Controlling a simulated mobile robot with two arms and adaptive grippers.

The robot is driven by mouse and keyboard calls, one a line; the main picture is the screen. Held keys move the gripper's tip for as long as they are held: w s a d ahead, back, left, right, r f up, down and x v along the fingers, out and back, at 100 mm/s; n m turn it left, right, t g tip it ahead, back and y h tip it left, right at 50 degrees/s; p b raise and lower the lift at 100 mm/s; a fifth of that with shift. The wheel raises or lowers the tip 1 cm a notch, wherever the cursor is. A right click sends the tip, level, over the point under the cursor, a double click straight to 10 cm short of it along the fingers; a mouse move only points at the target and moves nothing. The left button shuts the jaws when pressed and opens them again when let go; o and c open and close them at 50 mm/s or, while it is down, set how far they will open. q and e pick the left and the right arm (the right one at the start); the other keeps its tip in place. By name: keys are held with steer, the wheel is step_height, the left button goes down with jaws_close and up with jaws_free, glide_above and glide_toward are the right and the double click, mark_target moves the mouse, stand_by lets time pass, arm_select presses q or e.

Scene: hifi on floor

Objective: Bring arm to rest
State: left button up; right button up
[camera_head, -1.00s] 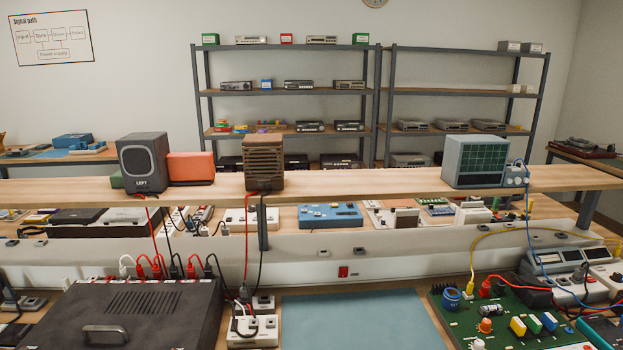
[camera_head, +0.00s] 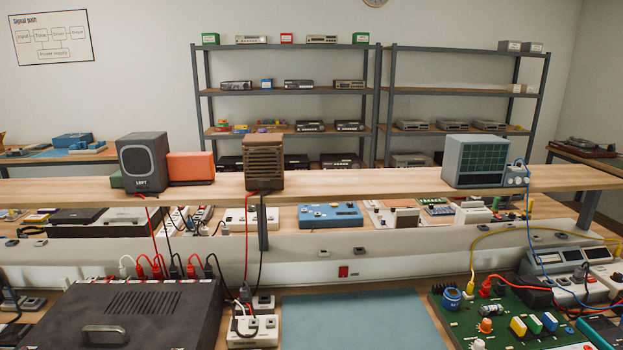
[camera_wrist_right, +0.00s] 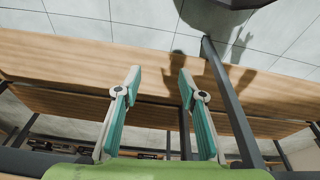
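My right gripper (camera_wrist_right: 157,95) shows in the right wrist view. Its two teal-lined fingers stand apart with nothing between them, so it is open and empty. Wooden boards and a dark metal post lie beyond the fingers, and a green surface (camera_wrist_right: 155,172) shows at the bottom edge of that view. Neither arm and neither gripper shows in the head view. My left gripper is out of sight.
A wooden shelf (camera_head: 352,183) crosses the bench, carrying a dark speaker (camera_head: 143,162), a brown slatted unit (camera_head: 263,162) and a grey oscilloscope (camera_head: 476,160). Below are a black amplifier (camera_head: 140,312) with cables and a green circuit board (camera_head: 505,325). A blue-grey mat (camera_head: 360,320) between them is clear.

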steer(key=s+f, duration=0.4)
steer(key=f, duration=0.9)
steer(key=s+d+f+g, duration=0.2)
steer(key=s+d+f, duration=0.1)
steer(key=s+f, duration=1.3)
steer(key=shift+s+d, duration=0.2)
steer(key=shift+s, duration=0.05)
steer(key=shift+f, duration=0.1)
steer(key=shift+c, duration=1.3)
steer(key=shift+w+n, duration=0.15)
steer(key=shift+n, duration=0.15)
